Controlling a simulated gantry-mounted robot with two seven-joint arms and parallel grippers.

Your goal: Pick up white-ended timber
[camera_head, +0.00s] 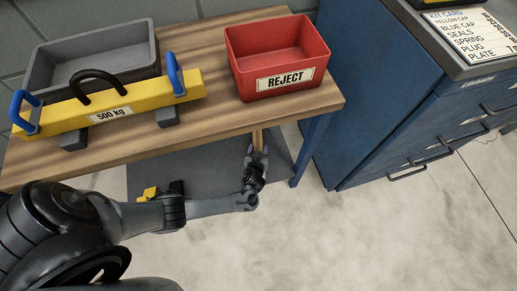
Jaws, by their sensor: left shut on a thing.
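My left gripper (257,153) is at the front edge of the wooden bench, below the red bin. It is shut on a tan piece of timber (258,137), which points away from me and up in the picture. Only a short stretch of the timber shows past the fingers. I cannot make out a white end on it. My right gripper is not in view.
The wooden bench (205,118) holds a red REJECT bin (286,85), an empty grey tray (50,58) and a yellow 500 kg lifting beam (150,100). A grey lower shelf (215,165) lies below. A blue drawer cabinet (385,110) stands at right. The concrete floor in front is clear.

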